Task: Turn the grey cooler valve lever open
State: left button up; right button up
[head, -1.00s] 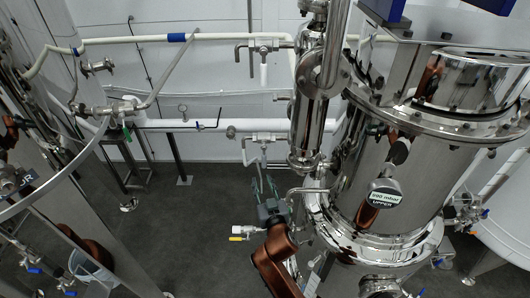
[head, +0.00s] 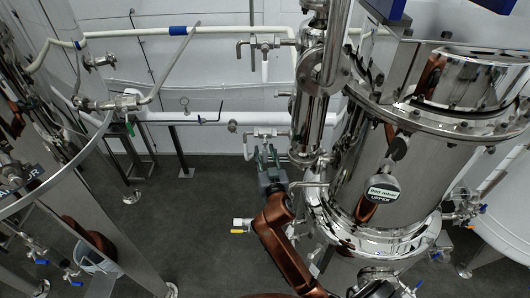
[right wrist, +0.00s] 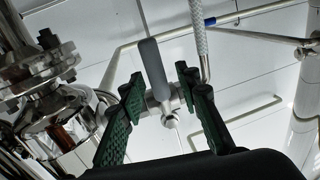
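The grey lever (right wrist: 152,68) stands upright, slightly tilted, on a metal valve in the right wrist view. The valve's metal body (right wrist: 165,98) sits behind it on a pipe. My right gripper (right wrist: 158,85) is open, with one green-padded finger on each side of the lever; I see gaps between lever and fingers. In the head view my right gripper (head: 268,152) reaches up to the valve on the white pipe beside the steel column, and the lever cannot be made out there. My left gripper is not in view.
A large steel tank (head: 385,175) stands close on the right of my right arm. A second valve (head: 265,46) is on the upper pipe. A yellow-handled valve (head: 240,228) is just left of my right forearm. Open floor (head: 200,220) lies to the left.

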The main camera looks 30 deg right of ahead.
jog(key=shift+c, duration=0.6)
grip_shut()
